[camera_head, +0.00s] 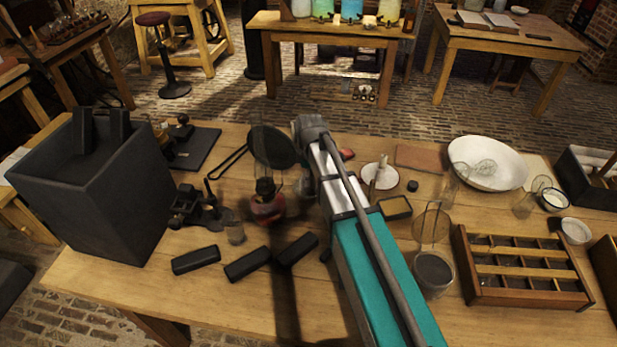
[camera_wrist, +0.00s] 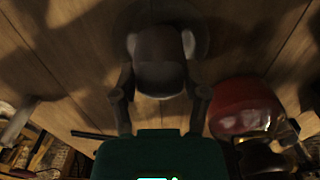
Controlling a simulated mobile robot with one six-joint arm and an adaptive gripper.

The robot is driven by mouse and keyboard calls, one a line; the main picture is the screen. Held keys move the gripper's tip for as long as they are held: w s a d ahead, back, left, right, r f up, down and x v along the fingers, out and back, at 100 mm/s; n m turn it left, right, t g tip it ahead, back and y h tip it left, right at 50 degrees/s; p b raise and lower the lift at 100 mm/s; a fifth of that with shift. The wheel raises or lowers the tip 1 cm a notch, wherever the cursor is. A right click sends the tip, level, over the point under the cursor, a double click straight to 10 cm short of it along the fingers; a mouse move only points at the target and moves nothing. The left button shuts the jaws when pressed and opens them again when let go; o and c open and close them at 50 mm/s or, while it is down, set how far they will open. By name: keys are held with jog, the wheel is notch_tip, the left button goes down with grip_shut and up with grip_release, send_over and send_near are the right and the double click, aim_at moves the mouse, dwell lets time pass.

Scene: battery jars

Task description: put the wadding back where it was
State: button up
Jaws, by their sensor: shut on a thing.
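In the wrist view my gripper (camera_wrist: 160,50) is shut on a dark grey-brown, rounded lump, which I take to be the wadding (camera_wrist: 161,72). The lump sits between the two fingers, with the bare wooden table top behind it. How far it is above the table I cannot tell. In the head view my arm reaches over the middle of the table, and the fingers and the held lump are hidden or too unclear to make out. The place where the wadding was is not clear from these frames.
A red spirit lamp (camera_head: 268,205) stands close by, also in the wrist view (camera_wrist: 244,106). Dark blocks (camera_head: 247,264) lie in front, a large dark jar (camera_head: 95,200) is at left. A glass beaker (camera_head: 433,272) and a compartment tray (camera_head: 470,288) are at right.

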jog(key=shift+f, duration=0.25)
jog(key=o, duration=1)
jog(key=shift+r, duration=0.1)
jog(key=shift+r, duration=0.15)
notch_tip(320, 180, up, 12)
jog(key=p, duration=1.2)
